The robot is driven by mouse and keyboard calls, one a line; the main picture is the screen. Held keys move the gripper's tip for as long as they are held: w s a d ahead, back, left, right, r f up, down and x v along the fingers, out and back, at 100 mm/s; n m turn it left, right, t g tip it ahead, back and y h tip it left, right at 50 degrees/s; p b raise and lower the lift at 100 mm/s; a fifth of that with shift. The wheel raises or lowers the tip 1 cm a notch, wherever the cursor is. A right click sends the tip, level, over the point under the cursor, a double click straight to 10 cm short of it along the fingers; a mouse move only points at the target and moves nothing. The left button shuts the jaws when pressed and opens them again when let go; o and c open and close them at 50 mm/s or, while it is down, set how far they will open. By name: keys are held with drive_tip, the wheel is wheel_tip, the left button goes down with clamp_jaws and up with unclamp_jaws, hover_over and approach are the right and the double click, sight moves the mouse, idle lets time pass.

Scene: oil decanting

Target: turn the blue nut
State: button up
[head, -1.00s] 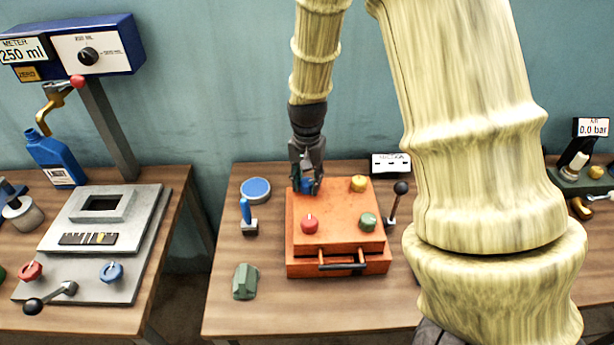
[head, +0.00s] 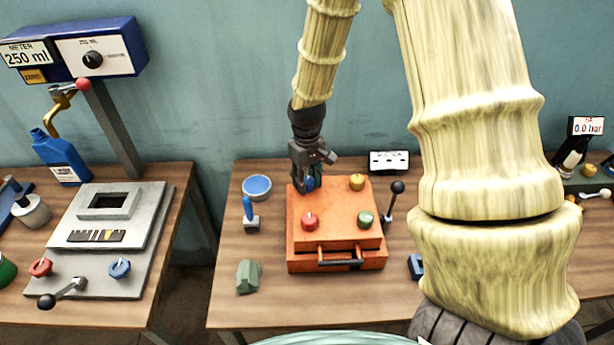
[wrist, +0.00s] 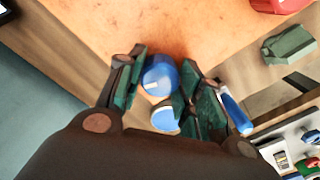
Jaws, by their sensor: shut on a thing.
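The orange box (head: 336,240) stands on the middle table with several coloured nuts on its top. The blue nut (head: 309,183) is at its back left corner, partly hidden by my gripper (head: 306,180). In the wrist view the blue nut (wrist: 160,76) sits between the two green-padded fingers of my gripper (wrist: 159,66), which are shut on it. A pale mark shows on the nut's face. The red nut (head: 310,221), green nut (head: 365,219) and yellow nut (head: 357,182) are clear of the gripper.
A blue bowl (head: 257,187) and a blue-handled piece (head: 248,212) stand left of the box. A black-knobbed lever (head: 393,200) is close on its right. A green block (head: 248,276) lies at front left. The table front is mostly clear.

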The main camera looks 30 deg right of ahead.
sight(307, 180)
drive_tip(key=shift+r+n+p, duration=0.1)
drive_tip(key=shift+n+p, duration=0.5)
drive_tip(key=shift+n, duration=1.6)
drive_tip(key=o, duration=1)
drive_tip(key=shift+o, duration=0.2)
wheel_tip(307, 180, up, 12)
